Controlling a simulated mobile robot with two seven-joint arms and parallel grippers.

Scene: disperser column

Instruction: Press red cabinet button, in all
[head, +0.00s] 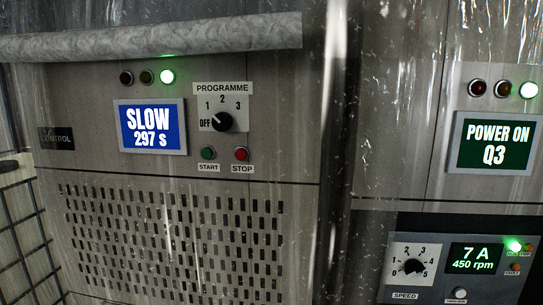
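The red button (241,154) sits on the grey metal cabinet (80,90), above a label reading STOP. A green button (208,153) is just left of it, above a label reading START. Above them is a black PROGRAMME knob (222,121) with marks OFF, 1, 2 and 3. A blue display (151,126) left of the knob reads SLOW 297 s. Above the display, the rightmost of three lamps (167,76) glows green; the other two are dark. Neither of my grippers is in view, and nothing covers the red button.
A rolled grey cover (150,38) spans the top left. Clear, shiny sheeting hangs over parts of the scene. At right, a green display (494,144) reads POWER ON Q3. Below it, a speed unit (440,225) shows 7 A, 450 rpm. A wire mesh (20,230) stands at left.

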